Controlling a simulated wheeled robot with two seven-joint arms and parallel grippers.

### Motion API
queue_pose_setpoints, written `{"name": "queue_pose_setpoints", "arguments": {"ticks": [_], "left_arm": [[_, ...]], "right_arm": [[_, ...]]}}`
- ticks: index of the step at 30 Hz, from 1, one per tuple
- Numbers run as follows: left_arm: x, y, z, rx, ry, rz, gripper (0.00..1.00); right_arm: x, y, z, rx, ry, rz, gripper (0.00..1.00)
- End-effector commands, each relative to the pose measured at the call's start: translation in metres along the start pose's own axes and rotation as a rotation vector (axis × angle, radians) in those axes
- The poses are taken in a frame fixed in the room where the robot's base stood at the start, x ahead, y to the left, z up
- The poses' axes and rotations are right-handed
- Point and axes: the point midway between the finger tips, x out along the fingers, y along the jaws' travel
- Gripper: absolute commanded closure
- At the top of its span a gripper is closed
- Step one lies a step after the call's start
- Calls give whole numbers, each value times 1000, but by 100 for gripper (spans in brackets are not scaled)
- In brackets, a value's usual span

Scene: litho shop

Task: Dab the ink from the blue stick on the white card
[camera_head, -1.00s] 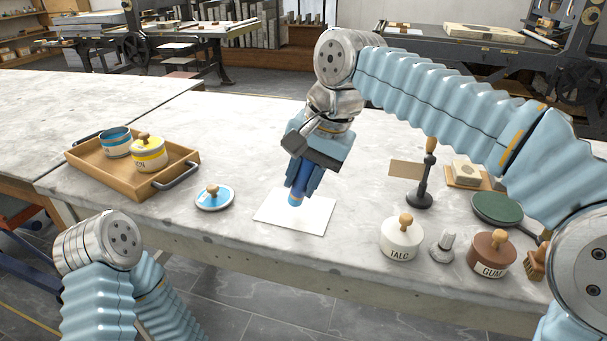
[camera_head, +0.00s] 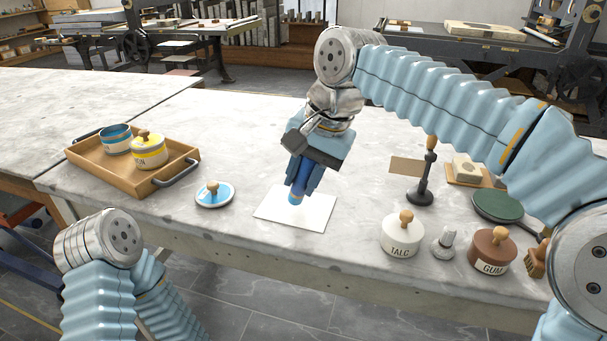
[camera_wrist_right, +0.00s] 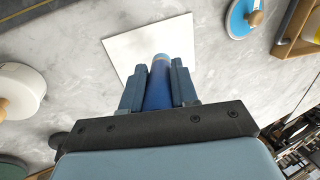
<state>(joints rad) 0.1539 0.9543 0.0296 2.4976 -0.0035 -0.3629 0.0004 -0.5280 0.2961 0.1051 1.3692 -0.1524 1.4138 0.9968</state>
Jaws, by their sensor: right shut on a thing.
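The white card (camera_head: 312,215) lies flat on the stone bench top, and it also shows in the right wrist view (camera_wrist_right: 130,47). My right gripper (camera_head: 301,188) is shut on the blue stick (camera_head: 297,194) and holds it tip-down over the left part of the card. The stick shows between the fingers in the right wrist view (camera_wrist_right: 160,88). I cannot tell whether its tip touches the card. No ink mark shows on the visible part of the card. My left arm is at the lower left in the head view; its gripper is out of view.
A wooden tray (camera_head: 118,179) holds an open blue tin (camera_head: 117,141) and a yellow lidded tin (camera_head: 149,154). A blue lid (camera_head: 215,196) lies left of the card. A talc pot (camera_head: 400,238), a gum pot (camera_head: 490,254) and a stand (camera_head: 420,192) are to the right.

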Motion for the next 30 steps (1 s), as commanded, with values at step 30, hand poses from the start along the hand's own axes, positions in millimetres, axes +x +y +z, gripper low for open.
{"name": "queue_pose_setpoints", "arguments": {"ticks": [30], "left_arm": [[6,-2,0,0,0,0,62]], "right_arm": [[9,3,0,0,0,1,100]]}}
